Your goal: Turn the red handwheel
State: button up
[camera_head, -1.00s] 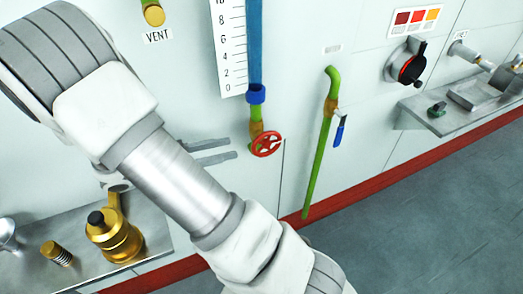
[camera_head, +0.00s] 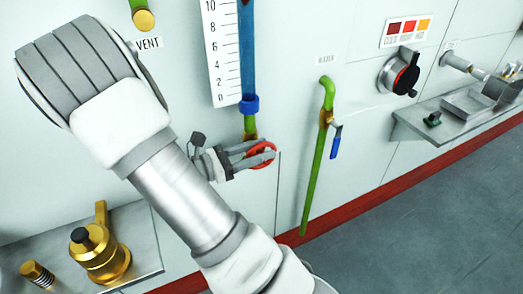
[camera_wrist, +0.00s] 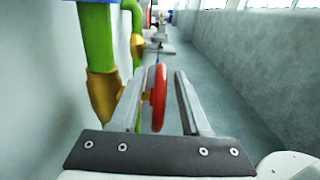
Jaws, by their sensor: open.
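The red handwheel (camera_head: 262,155) sits on the valve at the foot of the blue pipe, low on the white wall panel. My gripper (camera_head: 258,152) comes to it from the left, with its two fingers reaching the wheel and covering part of it. In the wrist view, the red handwheel (camera_wrist: 159,98) appears nearly edge-on between the two open fingers of my gripper (camera_wrist: 164,72). A gap shows between the wheel and the right finger. The left finger is close to the wheel's hub side, and I cannot tell whether it touches.
A green pipe (camera_head: 317,170) with a blue lever (camera_head: 336,146) stands right of the wheel. A scale (camera_head: 222,55) is beside the blue pipe (camera_head: 248,60). A brass fitting (camera_head: 100,255) sits on the lower-left shelf. A black-and-red knob (camera_head: 405,78) is farther right. The floor is clear.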

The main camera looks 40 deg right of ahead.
jog(key=shift+s+d, duration=0.1)
jog(key=shift+d, duration=0.2)
grip_shut()
